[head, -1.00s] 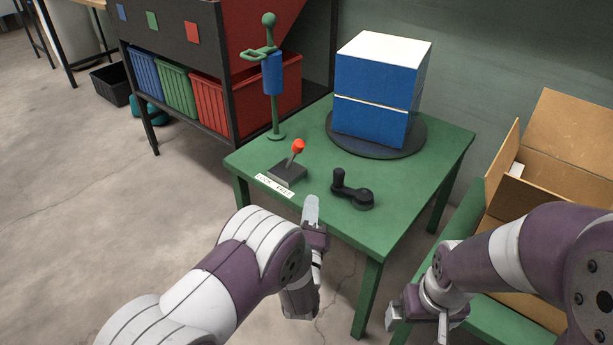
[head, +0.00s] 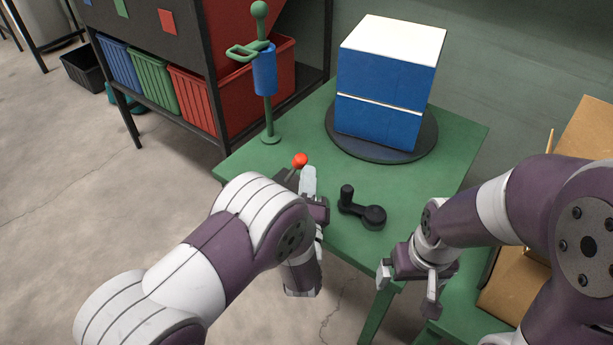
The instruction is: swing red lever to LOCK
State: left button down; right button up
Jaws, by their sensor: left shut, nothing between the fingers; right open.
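The red lever (head: 300,160) stands near the front left of the green table (head: 425,190), its red knob on a short grey stem. My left arm hides its base and the label strip. My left gripper (head: 308,180) is shut and empty, its fingertips just right of the stem below the knob; I cannot tell whether they touch. My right gripper (head: 408,290) is open and empty, in front of the table's right side.
A black crank (head: 364,211) sits right of the lever. A blue box with a white top (head: 385,85) stands on a dark round turntable (head: 430,150) behind. A green stand with a blue cylinder (head: 265,72) is at the back left. A cardboard box (head: 505,275) is at right.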

aim_at(296, 163)
dwell(0.3)
pick_arm(q)
jog(key=r+n+p, duration=0.1)
jog(key=p, duration=0.1)
jog(key=w+a+r+n+g+p, duration=0.1)
jog(key=p, duration=0.2)
jog(key=a+r+n+g+y+p, duration=0.1)
jog(key=p, duration=0.1)
jog(key=shift+w+a+r+p, duration=0.2)
jog(key=shift+w+a+p, duration=0.1)
jog(key=shift+p, duration=0.1)
jog(key=w+a+n+g+p, duration=0.3)
jog(key=w+a+n+p, duration=0.1)
jog(key=p, duration=0.3)
jog(key=shift+a+n+h, duration=0.3)
jog(key=shift+a, duration=0.3)
jog(key=shift+a+r, duration=0.1)
jog(key=shift+r, duration=0.1)
